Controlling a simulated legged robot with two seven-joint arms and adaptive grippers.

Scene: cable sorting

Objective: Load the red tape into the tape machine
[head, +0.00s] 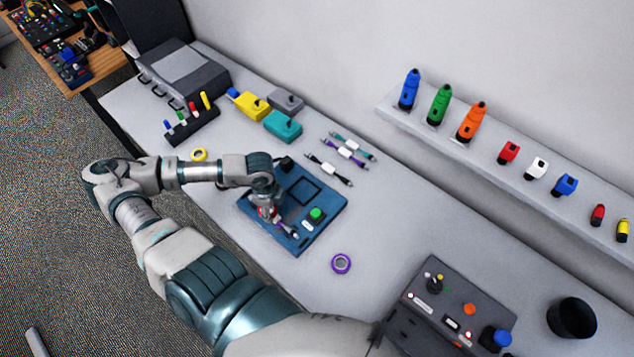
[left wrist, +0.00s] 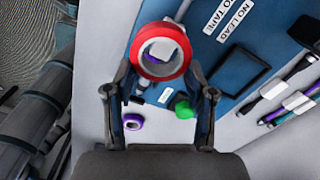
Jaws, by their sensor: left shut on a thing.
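My left gripper (head: 266,208) is over the near-left part of the blue tape machine (head: 332,203) in the head view. It is shut on the red tape (left wrist: 160,26), a red ring with a pale inside held between the fingers (left wrist: 161,68) in the left wrist view. The machine has a dark square frame and a green button (head: 316,214). A purple-and-white cable (head: 287,231) lies on its near side. I cannot tell whether the tape touches the machine. My right gripper is not in view.
A purple tape roll (head: 341,264) and a yellow tape roll (head: 199,155) lie on the table. Several cables (head: 344,151) lie behind the machine. A dark control box (head: 450,305) stands at the front right.

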